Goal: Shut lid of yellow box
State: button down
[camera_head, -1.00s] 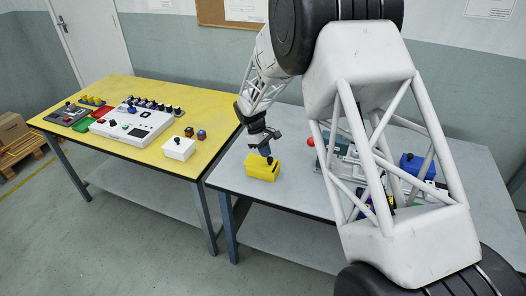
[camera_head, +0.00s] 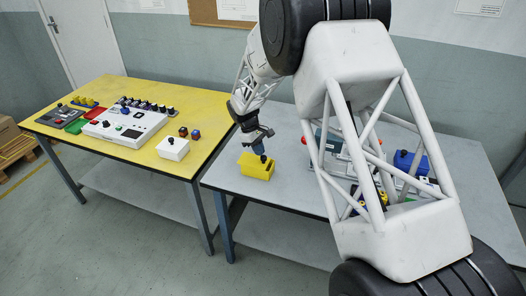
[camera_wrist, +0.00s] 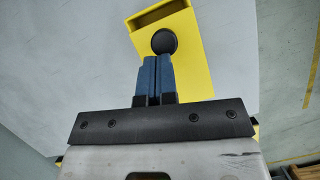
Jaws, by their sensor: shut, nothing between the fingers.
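The yellow box (camera_head: 254,168) stands on the grey table near its front left edge. In the wrist view, its yellow lid (camera_wrist: 194,62) carries a round black knob (camera_wrist: 164,41). A recessed opening (camera_wrist: 160,14) shows at the box's far end, beyond the knob, so the lid does not cover all of it. My gripper (camera_wrist: 157,62) has its blue fingers shut together and empty. The fingertips are right at the near side of the knob; I cannot tell whether they touch it. My gripper hides part of the lid.
Left is a yellow table (camera_head: 95,93) with a white control panel (camera_head: 125,125), a white box with a black knob (camera_head: 172,150) and several small parts. A blue box (camera_head: 411,163) and other items stand right on the grey table (camera_head: 215,178), partly behind my arm.

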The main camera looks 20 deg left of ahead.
jog(key=shift+w+a+r, duration=0.15)
jog(key=shift+a+r, duration=0.15)
jog(key=shift+a, duration=0.25)
jog(key=shift+w+a+r, duration=0.15)
jog(key=shift+a+r, duration=0.15)
jog(key=shift+a, duration=0.2)
jog(key=v, duration=0.8)
jog(key=shift+r, duration=0.45)
jog(key=shift+a, duration=0.15)
jog(key=shift+s+a+f, duration=0.1)
jog(key=shift+a, duration=1.5)
send_over(253, 158)
jog(key=a, duration=0.2)
jog(key=f, duration=0.9)
jog(key=shift+w+a+f, duration=0.1)
jog(key=shift+w+f, duration=0.1)
jog(key=shift+w, duration=0.05)
jog(key=d, duration=0.2)
jog(key=shift+s+d+r, duration=0.1)
jog(key=shift+s+d, duration=0.2)
jog(key=shift+d, duration=0.1)
jog(key=shift+s+d, duration=0.15)
jog(key=shift+d, duration=0.35)
